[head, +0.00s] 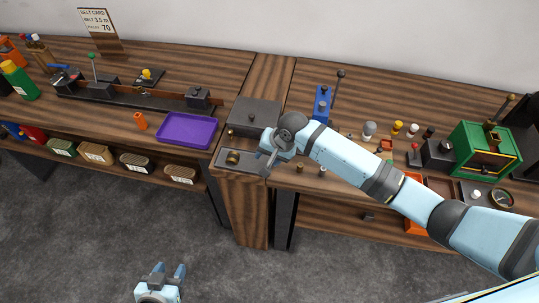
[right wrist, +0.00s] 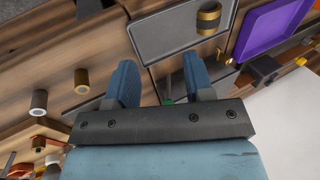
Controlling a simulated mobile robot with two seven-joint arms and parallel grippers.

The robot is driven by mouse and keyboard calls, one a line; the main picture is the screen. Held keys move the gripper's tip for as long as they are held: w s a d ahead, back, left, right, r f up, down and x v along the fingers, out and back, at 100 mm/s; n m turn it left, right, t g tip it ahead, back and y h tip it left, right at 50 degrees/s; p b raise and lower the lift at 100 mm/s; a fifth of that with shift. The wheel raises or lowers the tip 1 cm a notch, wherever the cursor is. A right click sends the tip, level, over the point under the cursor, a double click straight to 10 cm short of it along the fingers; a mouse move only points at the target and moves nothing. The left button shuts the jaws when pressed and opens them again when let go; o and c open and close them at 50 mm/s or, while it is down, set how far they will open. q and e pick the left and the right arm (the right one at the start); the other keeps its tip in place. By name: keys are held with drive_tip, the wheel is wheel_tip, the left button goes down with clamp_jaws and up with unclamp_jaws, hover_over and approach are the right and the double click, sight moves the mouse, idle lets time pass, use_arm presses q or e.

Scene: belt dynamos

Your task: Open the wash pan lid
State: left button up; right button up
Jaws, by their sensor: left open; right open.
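The wash pan appears to be the dark grey box (head: 254,112) with a flat closed lid, at the junction of the benches in the head view. A small knob stands on its top and a brass piece (head: 230,131) sits at its front left corner, also seen in the right wrist view (right wrist: 228,62). My left gripper (head: 168,270) is open and empty, low over the floor.
The grey tray holds a brass-banded cylinder (head: 233,157). A purple tray (head: 187,130) lies to the left. A blue block with a lever (head: 322,103) stands to the right, near my right arm. A green box (head: 482,150) and several small parts stand further right.

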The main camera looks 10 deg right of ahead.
idle(0.3)
drive_tip(key=s+a+f+n+t+y, duration=0.2)
drive_tip(key=s+f, duration=0.3)
drive_tip(key=s, duration=0.2)
drive_tip(key=s+d+f+n+t+h, duration=0.1)
drive_tip(key=s+d+n+t, duration=0.2)
drive_tip(key=s+d, duration=0.3)
drive_tip(key=s+d+n+t+h, duration=0.2)
drive_tip(key=s+d, duration=0.3)
drive_tip(key=s, duration=0.7)
drive_tip(key=shift+s+d+f+n+t, duration=0.35)
drive_tip(key=shift+n+t, duration=0.05)
drive_tip(key=shift+t, duration=0.3)
